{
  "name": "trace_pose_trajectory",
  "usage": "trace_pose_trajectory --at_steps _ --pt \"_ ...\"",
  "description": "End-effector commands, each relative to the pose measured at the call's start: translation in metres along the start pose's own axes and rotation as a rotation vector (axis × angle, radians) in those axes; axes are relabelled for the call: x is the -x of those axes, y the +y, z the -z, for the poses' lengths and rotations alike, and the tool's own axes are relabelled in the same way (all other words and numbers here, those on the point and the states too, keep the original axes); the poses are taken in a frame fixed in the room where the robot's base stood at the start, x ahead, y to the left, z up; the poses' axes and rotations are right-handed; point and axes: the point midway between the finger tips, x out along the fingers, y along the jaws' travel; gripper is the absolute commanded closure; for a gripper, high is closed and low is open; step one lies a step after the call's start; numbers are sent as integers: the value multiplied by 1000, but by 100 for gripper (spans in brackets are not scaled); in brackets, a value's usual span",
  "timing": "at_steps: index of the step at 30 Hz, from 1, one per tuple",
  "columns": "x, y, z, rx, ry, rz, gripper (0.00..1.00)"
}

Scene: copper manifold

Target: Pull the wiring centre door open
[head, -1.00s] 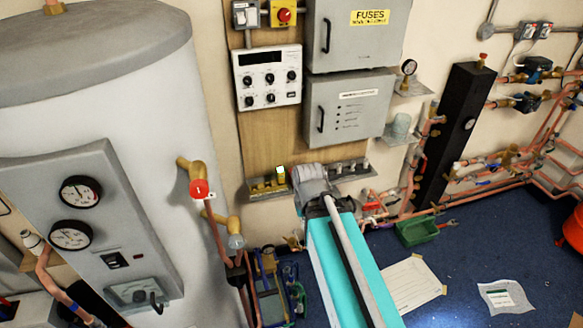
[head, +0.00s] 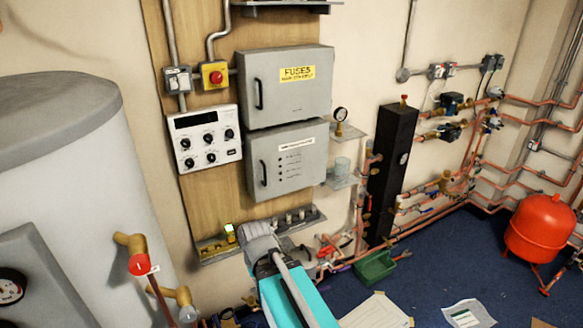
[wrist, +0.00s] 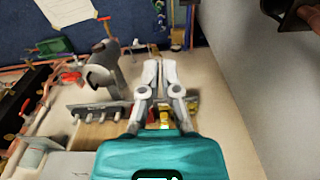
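The wiring centre appears to be the lower grey box (head: 290,178) on the wooden board in the head view; its label is too small to read. Its door is shut, with a dark vertical handle (head: 263,173) at the left edge. My gripper (head: 258,230) is below the box, apart from the handle, over the small shelf. In the wrist view my gripper's fingers (wrist: 159,62) are close together and hold nothing. The handle cannot be made out in the wrist view.
The fuse box (head: 318,92) hangs directly above. A control panel (head: 208,138) is to the left. A narrow shelf (head: 210,258) with small fittings runs below. A glass jar (head: 341,168) and gauge (head: 340,116) stand on brackets at right. A white cylinder (head: 60,160) stands at left.

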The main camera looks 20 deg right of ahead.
Motion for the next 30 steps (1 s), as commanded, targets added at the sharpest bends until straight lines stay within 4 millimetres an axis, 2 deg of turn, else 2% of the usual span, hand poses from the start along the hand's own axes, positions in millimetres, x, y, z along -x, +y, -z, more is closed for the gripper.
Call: trace_pose_trajectory --at_steps 1,6,11,19,25,30 --pt "0 0 1 -3 2 2 81" --pt "-5 -2 10 -58 25 45 50" --pt "-12 -6 35 -203 80 160 49" --pt "-14 -7 103 -631 182 504 49" --pt "-2 10 156 -985 206 806 49" --pt "15 38 197 -1285 179 1082 49"
